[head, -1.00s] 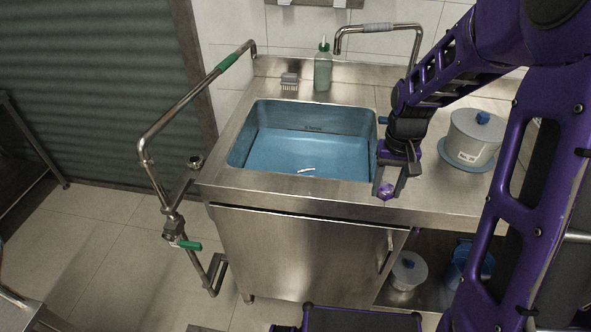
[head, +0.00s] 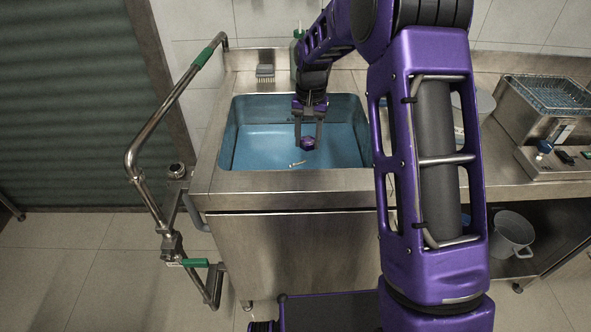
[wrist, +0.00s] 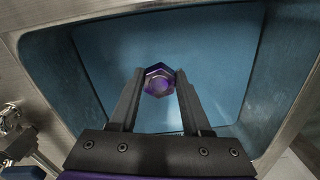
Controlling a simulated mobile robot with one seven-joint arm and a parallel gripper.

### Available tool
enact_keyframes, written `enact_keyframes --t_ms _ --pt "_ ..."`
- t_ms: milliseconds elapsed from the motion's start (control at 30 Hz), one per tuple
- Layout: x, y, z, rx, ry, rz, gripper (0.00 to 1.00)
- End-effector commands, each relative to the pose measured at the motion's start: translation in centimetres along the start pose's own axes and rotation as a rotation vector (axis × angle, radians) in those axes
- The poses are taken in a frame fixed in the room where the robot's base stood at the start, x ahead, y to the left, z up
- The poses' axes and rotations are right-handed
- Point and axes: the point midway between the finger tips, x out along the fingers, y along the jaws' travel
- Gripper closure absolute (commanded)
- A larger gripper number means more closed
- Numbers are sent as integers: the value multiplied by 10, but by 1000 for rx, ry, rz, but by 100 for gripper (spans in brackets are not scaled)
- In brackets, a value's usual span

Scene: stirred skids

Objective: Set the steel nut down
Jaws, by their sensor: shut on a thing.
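The steel nut (head: 308,143) is a small hexagonal piece with a purple sheen. My gripper (head: 308,137) is shut on it, with its fingers pointing down over the blue sink basin (head: 250,140). In the wrist view the nut (wrist: 159,80) sits between the two fingertips, with the blue basin floor behind it. The nut appears held above the floor; its exact height cannot be told. A small pale thing (head: 298,163) lies in the basin just below and left of the nut in the head view.
Steel rims surround the basin; the front counter edge (head: 280,181) is clear. A brush (head: 265,72) and a green bottle (head: 296,52), partly hidden by my arm, stand behind. A bent pipe (head: 150,120) rises at left. A steel appliance (head: 540,110) stands right.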

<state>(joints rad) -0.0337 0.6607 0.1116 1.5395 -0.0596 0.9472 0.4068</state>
Motion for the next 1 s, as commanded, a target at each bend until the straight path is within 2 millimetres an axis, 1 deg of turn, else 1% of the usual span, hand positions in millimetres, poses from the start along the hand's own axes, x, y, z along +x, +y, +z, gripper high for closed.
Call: enact_keyframes --t_ms 33,100,167,200,300,433,533,667,767,900,1000 --pt "14 -19 -13 31 -1 0 100" --pt "24 -43 -27 83 -2 1 100" --pt "33 -64 -38 124 -2 4 100" --pt "39 -77 -43 150 -1 5 100" --pt "52 -107 -52 209 2 9 100" --pt "64 -138 -57 265 7 13 100" --pt "69 -152 -58 290 10 15 100" --pt "75 -159 -58 307 11 17 100" --pt "87 -160 -58 309 10 18 100" --pt "114 -159 -58 309 9 18 100" --pt "129 -159 -58 309 10 17 100"
